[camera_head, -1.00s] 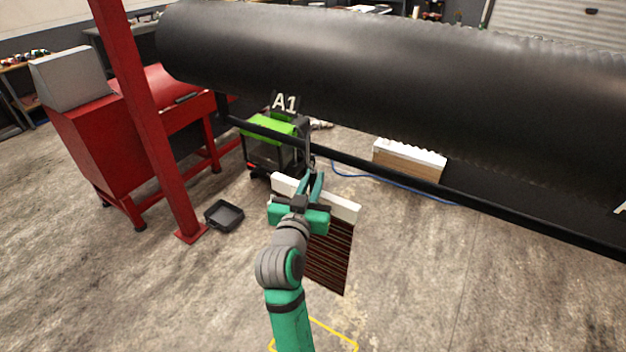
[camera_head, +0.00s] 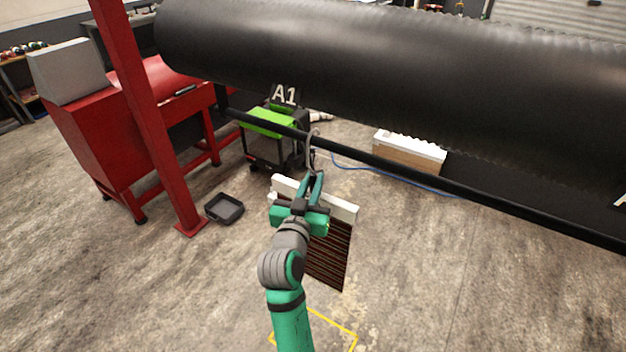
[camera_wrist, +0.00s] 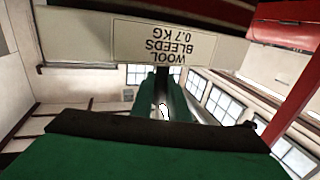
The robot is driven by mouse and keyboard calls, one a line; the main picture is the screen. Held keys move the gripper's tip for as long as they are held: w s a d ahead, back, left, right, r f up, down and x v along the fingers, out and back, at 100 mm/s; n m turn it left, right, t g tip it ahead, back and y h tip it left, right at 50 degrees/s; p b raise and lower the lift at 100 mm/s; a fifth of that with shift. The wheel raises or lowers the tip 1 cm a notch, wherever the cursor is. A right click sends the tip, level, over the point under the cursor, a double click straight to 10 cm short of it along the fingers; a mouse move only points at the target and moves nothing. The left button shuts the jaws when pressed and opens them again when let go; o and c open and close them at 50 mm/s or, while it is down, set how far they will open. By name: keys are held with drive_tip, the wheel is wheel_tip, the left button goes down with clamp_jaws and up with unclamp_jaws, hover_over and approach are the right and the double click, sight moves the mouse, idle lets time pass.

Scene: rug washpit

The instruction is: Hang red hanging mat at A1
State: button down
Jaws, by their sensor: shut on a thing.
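The hanging mat (camera_head: 330,262) is dark with reddish-brown stripes and hangs below a white header bar (camera_head: 343,210). My gripper (camera_head: 316,184) is shut on the mat's hanger, by the bar. A grey hook (camera_head: 312,160) rises above my fingers and overlaps the black rail (camera_head: 375,160); I cannot tell whether it is over the rail or in front of it. In the wrist view, the bar carries an upside-down label (camera_wrist: 163,42) reading "WOOL BLEEDS 0.7 KG", beyond my green fingers (camera_wrist: 165,95).
A large black roll (camera_head: 400,90) spans above the rail. A red post (camera_head: 150,120) and red machine (camera_head: 95,150) stand at left. A green-topped cart (camera_head: 270,123) is behind the rail, and a black tray (camera_head: 224,209) lies on the floor. The floor at right is clear.

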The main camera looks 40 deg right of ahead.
drive_tip(key=shift+f, duration=0.3)
